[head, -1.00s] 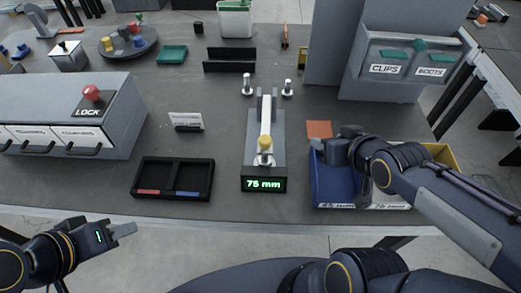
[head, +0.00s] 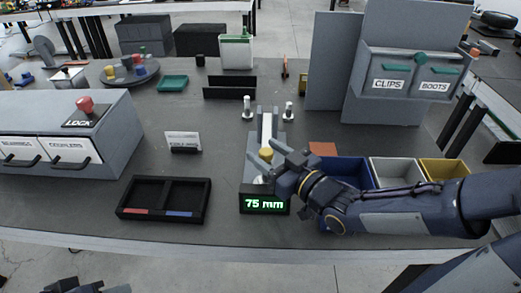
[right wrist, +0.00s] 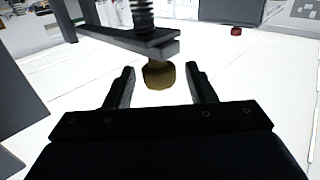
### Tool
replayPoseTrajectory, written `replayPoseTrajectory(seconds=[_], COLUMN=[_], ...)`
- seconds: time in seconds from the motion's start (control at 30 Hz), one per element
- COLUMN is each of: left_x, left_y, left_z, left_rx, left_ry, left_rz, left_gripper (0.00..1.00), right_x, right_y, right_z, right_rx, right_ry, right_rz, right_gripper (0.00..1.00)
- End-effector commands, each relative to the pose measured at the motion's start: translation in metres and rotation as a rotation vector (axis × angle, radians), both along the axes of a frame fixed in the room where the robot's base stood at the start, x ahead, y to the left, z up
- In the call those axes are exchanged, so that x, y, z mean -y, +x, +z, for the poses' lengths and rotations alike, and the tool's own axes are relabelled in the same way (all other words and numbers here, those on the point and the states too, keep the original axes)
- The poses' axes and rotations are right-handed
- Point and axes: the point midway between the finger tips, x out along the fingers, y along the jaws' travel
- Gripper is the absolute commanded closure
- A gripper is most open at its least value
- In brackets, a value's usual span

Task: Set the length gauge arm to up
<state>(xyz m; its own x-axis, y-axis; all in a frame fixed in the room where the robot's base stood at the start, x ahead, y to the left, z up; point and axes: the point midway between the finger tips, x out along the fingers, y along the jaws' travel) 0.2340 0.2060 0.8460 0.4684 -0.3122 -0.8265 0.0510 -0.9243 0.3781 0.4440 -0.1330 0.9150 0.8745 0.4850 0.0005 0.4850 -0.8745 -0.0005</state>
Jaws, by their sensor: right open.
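The length gauge (head: 252,150) stands at the middle of the bench, its green display (head: 264,204) reading 75 mm. Its pale arm (head: 266,128) appears to lie along the grey base, with a yellow knob (head: 266,155) at the near end. My right gripper (head: 284,168) is at the knob's right side and partly covers the gauge's near end. In the right wrist view the open fingers (right wrist: 160,86) stand either side of the knob (right wrist: 158,75), with gaps showing; whether they touch it is not clear. My left gripper (head: 88,287) is only partly visible at the bottom edge.
Blue, white and yellow bins (head: 395,172) stand right of the gauge, behind my right forearm. A black two-compartment tray (head: 165,198) lies to the left. Two small metal posts (head: 247,108) stand behind the gauge. A grey lock box (head: 110,130) is at far left.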

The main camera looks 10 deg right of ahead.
Motion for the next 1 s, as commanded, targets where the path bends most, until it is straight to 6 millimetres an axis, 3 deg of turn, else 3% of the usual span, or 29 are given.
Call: replayPoseTrajectory(seconds=[0.2,0.5,0.9,1.0], left_x=[0.0,0.0,0.0,0.0], left_y=[0.0,0.0,0.0,0.0], left_z=[-0.002,-0.002,-0.002,-0.002], left_rx=[0.0,0.0,0.0,0.0], left_ry=[0.0,0.0,0.0,0.0], left_rz=[0.0,0.0,0.0,0.0], left_gripper=[0.64,0.64,0.64,0.64], right_x=[-0.011,-0.012,-0.012,-0.012], right_y=[0.02,0.022,0.022,0.022], right_z=[0.0,0.0,0.0,0.0], right_rx=[0.0,0.0,-0.001,-0.001], right_ry=[0.0,0.0,0.0,0.0], right_rz=[0.001,-0.001,-0.001,-0.001], right_gripper=[0.5,0.5,1.0,1.0])
